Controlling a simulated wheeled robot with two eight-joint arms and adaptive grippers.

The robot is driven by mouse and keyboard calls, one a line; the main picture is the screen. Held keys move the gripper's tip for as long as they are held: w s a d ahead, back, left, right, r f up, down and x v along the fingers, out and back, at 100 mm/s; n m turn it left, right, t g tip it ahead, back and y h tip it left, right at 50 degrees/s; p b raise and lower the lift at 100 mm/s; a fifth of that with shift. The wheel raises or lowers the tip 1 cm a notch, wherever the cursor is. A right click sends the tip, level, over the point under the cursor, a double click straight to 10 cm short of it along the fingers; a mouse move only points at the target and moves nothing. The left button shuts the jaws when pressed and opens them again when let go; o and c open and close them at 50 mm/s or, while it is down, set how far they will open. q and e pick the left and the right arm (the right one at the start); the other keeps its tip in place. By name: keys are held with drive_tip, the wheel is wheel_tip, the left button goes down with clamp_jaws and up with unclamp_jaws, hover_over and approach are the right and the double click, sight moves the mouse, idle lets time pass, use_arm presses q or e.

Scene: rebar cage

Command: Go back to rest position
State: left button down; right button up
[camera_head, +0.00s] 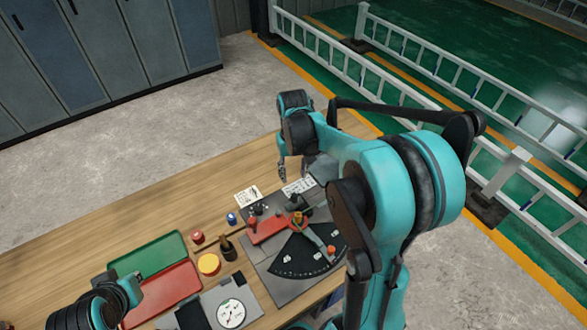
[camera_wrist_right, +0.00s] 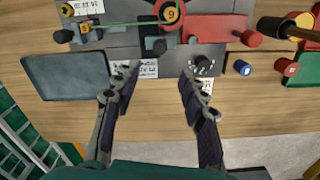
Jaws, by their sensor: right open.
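My right gripper (camera_head: 289,172) hangs over the far edge of the wooden table (camera_head: 110,222). In the right wrist view its two fingers (camera_wrist_right: 160,82) are spread apart with nothing between them. Past the fingertips lies a grey bending fixture with a red block (camera_head: 267,228) and a black fan-shaped scale (camera_head: 305,255). A thin green rod (camera_wrist_right: 122,24) crosses the fixture by a round orange-and-black post (camera_wrist_right: 170,13). My left arm (camera_head: 98,304) shows at the lower left; its fingers cannot be made out.
Green (camera_head: 150,252) and red (camera_head: 165,290) trays lie on the table, with a white dial (camera_head: 231,314) and small red and blue buttons nearby. A dark tray (camera_wrist_right: 68,77) shows in the wrist view. Grey lockers (camera_head: 85,50) and white railings (camera_head: 400,85) stand beyond open floor.

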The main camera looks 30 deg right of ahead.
drive_tip(key=shift+r, duration=0.8)
drive_tip(key=s+a+f+n+t+b, duration=0.1)
drive_tip(key=s+a+f+t+b, duration=0.1)
drive_tip(key=s+a+b, duration=0.3)
drive_tip(key=s+a+f+n+t+b, duration=0.1)
drive_tip(key=s+a+f+t+b, duration=0.2)
drive_tip(key=s, duration=0.6)
drive_tip(key=a+t+b, duration=0.2)
drive_tip(key=shift+a+f, duration=0.35)
idle(1.1)
